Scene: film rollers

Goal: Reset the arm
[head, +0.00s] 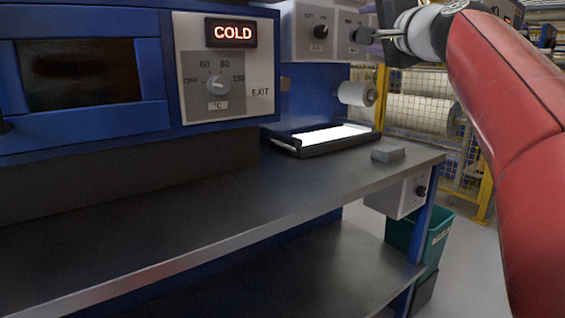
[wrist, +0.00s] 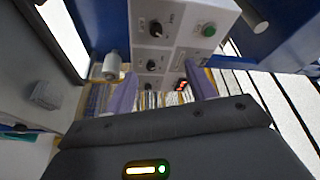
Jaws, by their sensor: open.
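My gripper (head: 368,35) is at the upper right of the head view, at the end of my red arm. It is raised above the bench, in front of the grey control boxes. In the wrist view my gripper (wrist: 163,88) shows two pale purple fingers spread apart with nothing between them. Beyond the fingers are a grey control panel (wrist: 175,65) with several black knobs and a green button (wrist: 208,30). Whether the fingers are close to the panel is hard to tell.
The dark bench top (head: 190,210) is mostly clear. A black tray with a lit white surface (head: 335,135) and a grey block (head: 388,154) sit at its far end. A blue machine has a COLD display (head: 231,33). A green bin (head: 437,240) stands beyond the bench.

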